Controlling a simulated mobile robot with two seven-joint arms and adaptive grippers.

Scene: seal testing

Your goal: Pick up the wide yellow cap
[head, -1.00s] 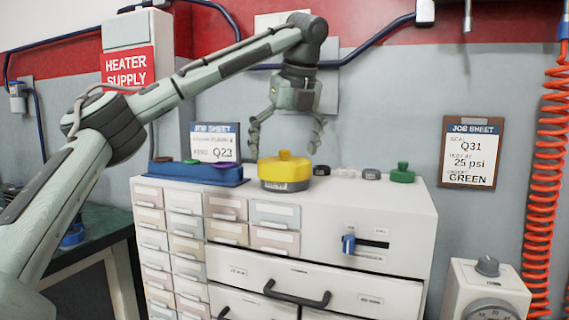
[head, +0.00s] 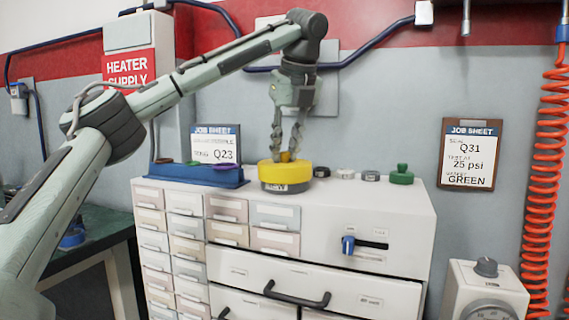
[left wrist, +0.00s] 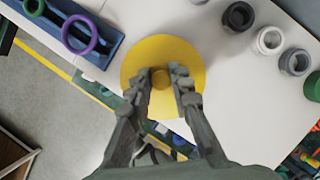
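The wide yellow cap (head: 284,175) is a broad round disc with a small knob on top. It stands on the white cabinet top, with a labelled grey band around its lower side. It also shows from above in the left wrist view (left wrist: 188,62). My left gripper (head: 287,156) points straight down over it, its two fingers closed in on either side of the knob. In the left wrist view the fingertips (left wrist: 161,80) appear to touch the knob. The cap is level and appears to rest on the surface. My right gripper is out of view.
A blue tray (head: 195,176) with coloured rings lies left of the cap. Small grey and white fittings (head: 345,174) and a green cap (head: 401,175) stand to its right. The white cabinet (head: 400,215) has drawers below. A job sheet (head: 214,146) stands behind.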

